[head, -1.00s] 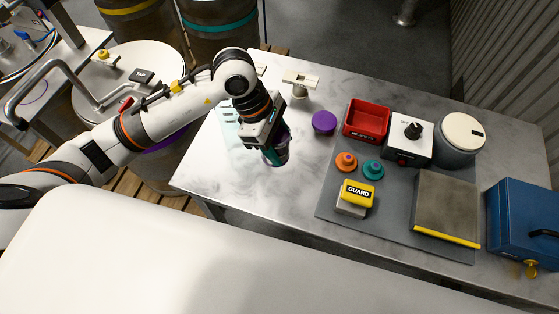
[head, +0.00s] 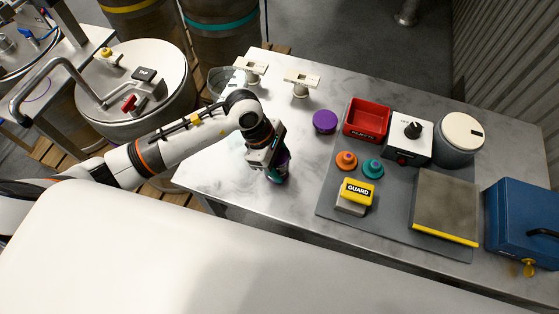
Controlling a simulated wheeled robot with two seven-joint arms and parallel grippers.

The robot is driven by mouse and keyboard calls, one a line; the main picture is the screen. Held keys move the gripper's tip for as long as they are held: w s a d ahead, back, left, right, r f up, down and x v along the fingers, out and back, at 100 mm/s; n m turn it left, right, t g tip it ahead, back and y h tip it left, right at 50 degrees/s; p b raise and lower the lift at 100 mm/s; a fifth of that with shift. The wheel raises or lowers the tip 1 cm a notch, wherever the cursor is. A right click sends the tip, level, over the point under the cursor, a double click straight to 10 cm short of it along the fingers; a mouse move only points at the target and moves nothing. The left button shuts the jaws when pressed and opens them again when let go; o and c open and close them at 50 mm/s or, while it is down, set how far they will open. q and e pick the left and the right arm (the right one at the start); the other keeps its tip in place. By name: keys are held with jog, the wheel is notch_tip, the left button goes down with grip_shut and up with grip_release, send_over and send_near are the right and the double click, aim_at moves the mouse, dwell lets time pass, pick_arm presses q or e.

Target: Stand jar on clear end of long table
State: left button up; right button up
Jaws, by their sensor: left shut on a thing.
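My left gripper (head: 271,166) is shut on the jar (head: 280,172), a dark, partly see-through jar with teal and purple on it. The gripper covers much of the jar from above. It is over the left part of the long table (head: 215,172), close to the front edge. The jar looks upright; I cannot tell whether its base touches the table top. My right gripper is not in view.
A purple lid (head: 324,122) lies right of the jar. A grey mat (head: 330,205) carries orange and teal knobs, a yellow GUARD block (head: 357,193) and a plate (head: 446,205). A red bin (head: 367,118) and a blue box (head: 523,222) stand further right. A clear dish (head: 226,82) sits behind my arm.

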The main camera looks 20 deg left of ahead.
pick_arm(q)
jog(key=o, duration=1.3)
jog(key=shift+c, duration=0.2)
jog(key=v, duration=1.2)
jog(key=shift+r, duration=0.1)
